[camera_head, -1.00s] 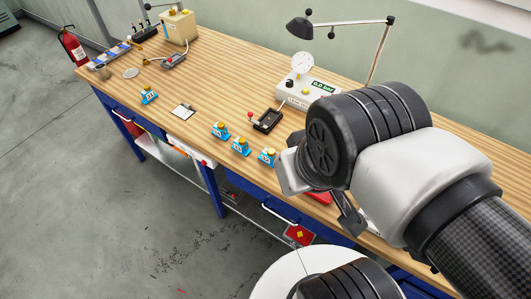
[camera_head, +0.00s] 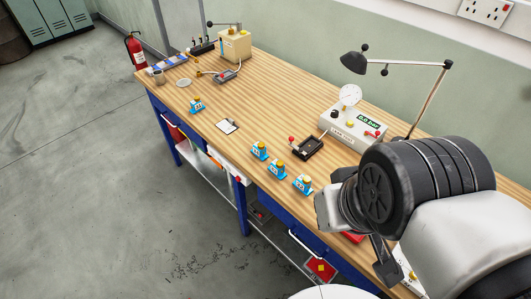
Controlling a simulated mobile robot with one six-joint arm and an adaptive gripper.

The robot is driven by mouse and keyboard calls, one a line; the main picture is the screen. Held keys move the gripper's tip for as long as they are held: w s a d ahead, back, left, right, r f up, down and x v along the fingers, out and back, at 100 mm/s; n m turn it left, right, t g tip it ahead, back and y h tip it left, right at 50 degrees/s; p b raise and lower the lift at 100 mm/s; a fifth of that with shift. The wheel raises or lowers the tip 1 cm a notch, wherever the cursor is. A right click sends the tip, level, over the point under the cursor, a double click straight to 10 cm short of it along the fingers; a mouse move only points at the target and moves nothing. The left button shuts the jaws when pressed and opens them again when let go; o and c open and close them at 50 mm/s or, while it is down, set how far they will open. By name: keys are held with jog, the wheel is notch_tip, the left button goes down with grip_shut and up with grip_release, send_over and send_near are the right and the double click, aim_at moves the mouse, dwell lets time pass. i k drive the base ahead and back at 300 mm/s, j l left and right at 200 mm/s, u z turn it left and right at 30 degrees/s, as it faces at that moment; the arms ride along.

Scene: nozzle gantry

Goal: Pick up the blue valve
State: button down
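Several small blue blocks with yellow tops and pale labels stand upright on the wooden bench. One blue valve block (camera_head: 197,105) stands alone towards the far left end. Three more form a slanting row near the front edge: a left one (camera_head: 259,151), a middle one (camera_head: 277,169) and a right one (camera_head: 303,184). My arm fills the lower right. Part of my gripper (camera_head: 384,266) shows as a dark piece below the wrist, at the bench's front edge, right of the row. The rest is hidden, so its opening cannot be seen.
The bench (camera_head: 225,150) holds a white leak-test box with a gauge (camera_head: 352,127), a black tray fixture (camera_head: 307,147), a white card (camera_head: 228,126) and a beige machine (camera_head: 235,45). A lamp (camera_head: 355,62) overhangs the back. The floor at left is clear.

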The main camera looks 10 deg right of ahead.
aim_at(303, 181)
jog(key=i+j+z, duration=0.1)
jog(key=z, duration=0.25)
jog(key=i+j+z, duration=0.1)
jog(key=z, duration=0.3)
jog(key=j+z, duration=0.2)
jog(key=z, duration=0.15)
